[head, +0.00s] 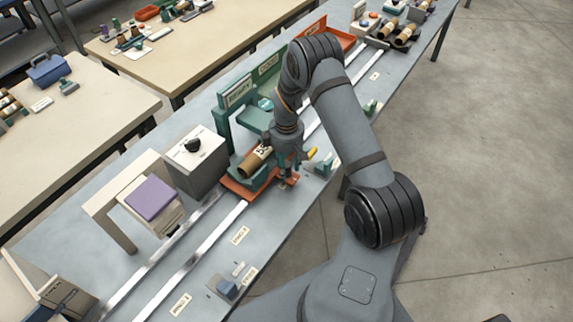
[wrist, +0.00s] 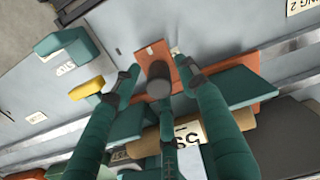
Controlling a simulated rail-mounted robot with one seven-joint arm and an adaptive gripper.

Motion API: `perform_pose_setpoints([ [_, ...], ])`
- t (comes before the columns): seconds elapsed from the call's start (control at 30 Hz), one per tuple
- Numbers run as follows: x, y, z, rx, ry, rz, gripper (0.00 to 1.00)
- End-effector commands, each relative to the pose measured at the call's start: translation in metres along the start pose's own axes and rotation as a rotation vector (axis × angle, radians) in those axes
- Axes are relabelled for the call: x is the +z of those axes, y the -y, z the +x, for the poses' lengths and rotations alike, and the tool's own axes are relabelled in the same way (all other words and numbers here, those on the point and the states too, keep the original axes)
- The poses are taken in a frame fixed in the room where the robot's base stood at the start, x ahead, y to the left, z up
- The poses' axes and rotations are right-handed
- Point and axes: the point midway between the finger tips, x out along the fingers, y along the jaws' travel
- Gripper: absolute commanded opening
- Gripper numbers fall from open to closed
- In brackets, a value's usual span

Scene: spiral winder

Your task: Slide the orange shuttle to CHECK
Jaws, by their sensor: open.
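The orange shuttle (head: 237,190) sits on the pale rails of the bench, bearing a brown tube (head: 252,161) with a printed tag. In the wrist view, its orange plate (wrist: 150,52) carries an upright dark grey knob (wrist: 158,80). My gripper (head: 288,180) is low over the shuttle's near right end. In the wrist view, my gripper (wrist: 155,63) is open, its green fingers on either side of the knob, with gaps visible. The tube (wrist: 220,122) also shows partly behind the fingers there. I cannot make out a CHECK label.
A green station with sign plates (head: 238,95) stands behind the shuttle. A grey box with a black knob (head: 192,146) stands to its left. A green block marked STOP (wrist: 65,58) and a yellow handle (wrist: 87,88) are nearby. The rails (head: 180,260) are clear toward lower left.

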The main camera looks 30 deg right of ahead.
Motion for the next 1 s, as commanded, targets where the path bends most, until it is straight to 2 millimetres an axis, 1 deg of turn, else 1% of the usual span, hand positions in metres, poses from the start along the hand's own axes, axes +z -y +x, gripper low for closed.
perform_pose_setpoints([
  [0.2,-0.0001,-0.0004,0.0003,0.001,-0.001,0.000,0.42],
  [0.9,-0.0007,-0.0005,-0.0002,0.002,-0.001,-0.001,0.01],
  [0.93,-0.0008,-0.0005,-0.0002,0.002,-0.002,-0.001,0.00],
  [1.0,-0.0009,-0.0006,-0.0003,0.002,-0.002,-0.001,0.00],
])
